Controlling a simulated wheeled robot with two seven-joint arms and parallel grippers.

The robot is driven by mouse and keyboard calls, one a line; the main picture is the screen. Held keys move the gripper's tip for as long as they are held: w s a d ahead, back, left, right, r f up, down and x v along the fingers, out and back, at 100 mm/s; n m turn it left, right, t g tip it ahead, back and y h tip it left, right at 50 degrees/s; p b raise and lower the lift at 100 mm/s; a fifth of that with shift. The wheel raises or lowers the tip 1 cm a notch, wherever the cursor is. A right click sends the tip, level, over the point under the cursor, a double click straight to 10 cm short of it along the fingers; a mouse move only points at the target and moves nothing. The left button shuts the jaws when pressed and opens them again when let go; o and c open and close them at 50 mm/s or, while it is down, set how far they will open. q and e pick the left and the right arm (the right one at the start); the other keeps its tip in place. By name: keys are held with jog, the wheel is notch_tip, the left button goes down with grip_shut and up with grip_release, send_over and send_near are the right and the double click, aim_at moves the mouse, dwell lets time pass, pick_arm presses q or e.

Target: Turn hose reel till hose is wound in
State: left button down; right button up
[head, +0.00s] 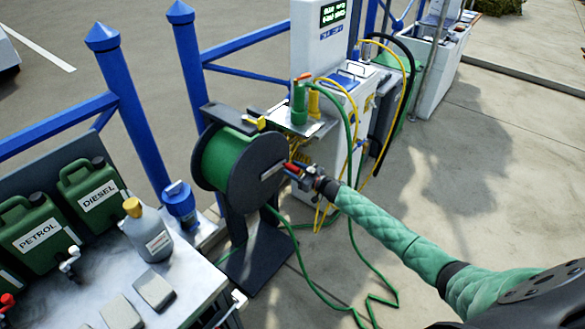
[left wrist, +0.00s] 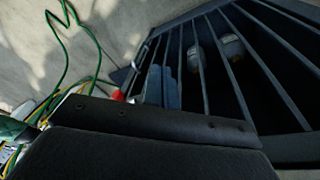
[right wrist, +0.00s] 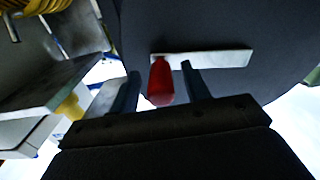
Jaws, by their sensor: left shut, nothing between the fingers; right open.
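The hose reel has a dark side disc (head: 257,172) and a drum of green hose (head: 224,158). Loose green hose (head: 375,270) hangs from it and lies in loops on the ground. A light crank bar (right wrist: 225,59) with a red handle (right wrist: 162,82) is on the disc face. My right gripper (head: 296,170) is at the disc. In the right wrist view it is open (right wrist: 161,88), with the red handle between its fingers, apparently not clamped. My left gripper (left wrist: 160,86) is shut and empty beside a dark barred rack; the head view does not show it.
A bench with green fuel cans (head: 92,192) and a grey bottle (head: 147,232) stands at left. Blue posts (head: 135,110) and rails are behind the reel. A white service pedestal (head: 318,45) with yellow hoses stands beyond. Concrete at right is clear.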

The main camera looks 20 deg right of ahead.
jog(key=shift+w+a, duration=0.3)
jog(key=shift+w, duration=0.1)
grip_shut()
jog(key=shift+f, duration=0.15)
